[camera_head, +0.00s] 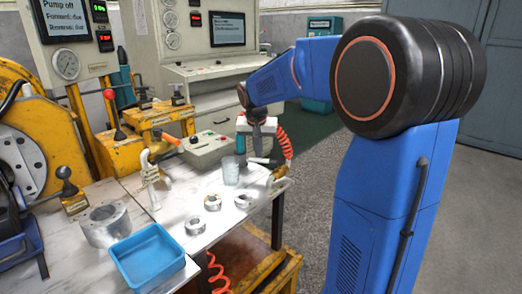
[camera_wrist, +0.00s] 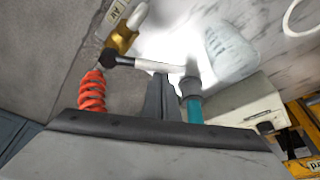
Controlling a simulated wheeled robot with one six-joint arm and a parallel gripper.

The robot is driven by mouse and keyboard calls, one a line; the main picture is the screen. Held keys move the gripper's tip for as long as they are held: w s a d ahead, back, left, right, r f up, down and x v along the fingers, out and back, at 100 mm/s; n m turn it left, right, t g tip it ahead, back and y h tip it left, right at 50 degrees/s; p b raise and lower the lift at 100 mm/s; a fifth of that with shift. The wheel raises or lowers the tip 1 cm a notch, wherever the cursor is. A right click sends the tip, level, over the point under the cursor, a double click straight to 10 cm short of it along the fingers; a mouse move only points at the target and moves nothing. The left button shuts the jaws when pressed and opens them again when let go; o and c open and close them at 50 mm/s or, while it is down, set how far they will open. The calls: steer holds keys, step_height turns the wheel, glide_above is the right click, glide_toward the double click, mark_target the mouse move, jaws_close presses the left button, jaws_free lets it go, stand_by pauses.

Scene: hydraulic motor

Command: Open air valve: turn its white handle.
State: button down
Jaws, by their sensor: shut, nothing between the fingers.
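The air valve shows in the wrist view as a brass body (camera_wrist: 121,40) with a black joint and a white handle (camera_wrist: 158,66). An orange coiled hose (camera_wrist: 91,92) hangs beside it. In the head view the white handle (camera_head: 264,161) is small, near the table's right edge. My gripper (camera_wrist: 164,84) is shut and empty. Its dark fingertips are close to the middle of the white handle in the wrist view; I cannot tell whether they touch it. In the head view my gripper (camera_head: 257,143) points down just above the handle, and the arm hides part of the area.
A clear cup (camera_head: 231,171) stands left of the valve and metal rings (camera_head: 213,202) lie in front. A grey control box (camera_head: 207,150) is behind the cup. A teal-and-grey item (camera_wrist: 192,102) is close to my fingers. A blue tray (camera_head: 151,258) sits at front left.

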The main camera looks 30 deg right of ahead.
steer(key=s+a+n+y, duration=0.2)
steer(key=s+n, duration=0.4)
steer(key=s, duration=0.1)
steer(key=shift+s+n+t, duration=0.2)
steer(key=shift+n+t, duration=0.1)
steer(key=shift+n, duration=0.1)
stand_by(0.4)
steer(key=shift+s+f, duration=0.1)
stand_by(0.5)
steer(key=w+a+r, duration=0.1)
steer(key=w, duration=0.3)
steer(key=v, duration=1)
steer(key=shift+d, duration=0.5)
